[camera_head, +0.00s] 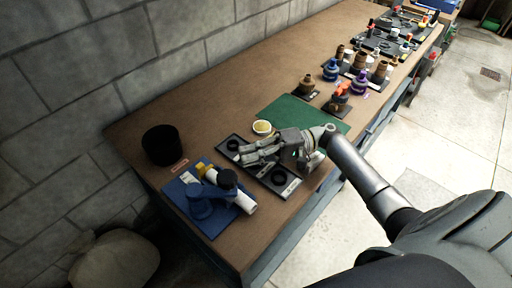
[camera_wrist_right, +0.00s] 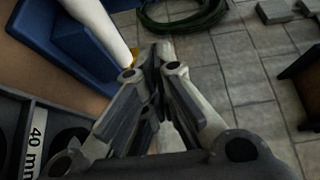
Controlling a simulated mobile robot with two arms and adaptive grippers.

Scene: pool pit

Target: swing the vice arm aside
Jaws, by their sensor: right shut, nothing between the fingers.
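The blue vice (camera_head: 200,204) stands on a blue base plate at the near left end of the bench. A white pipe (camera_head: 243,201) lies in it at a slant, with a dark round piece over it and a yellow part (camera_head: 205,168) at its far end. I cannot tell which part is the vice arm. My right gripper (camera_head: 236,157) is shut and empty above the black tray, right of the vice and apart from it. In the wrist view its fingers (camera_wrist_right: 160,52) are together, with the white pipe (camera_wrist_right: 96,24) and blue vice (camera_wrist_right: 65,48) at upper left. My left gripper is not in view.
The black tray (camera_head: 265,170) has round recesses and labels. A green mat (camera_head: 290,110) and a small bowl (camera_head: 262,128) lie beyond it. A black bin (camera_head: 161,145) stands near the wall. Several fittings crowd the far bench. Bare wood shows between bin and bowl.

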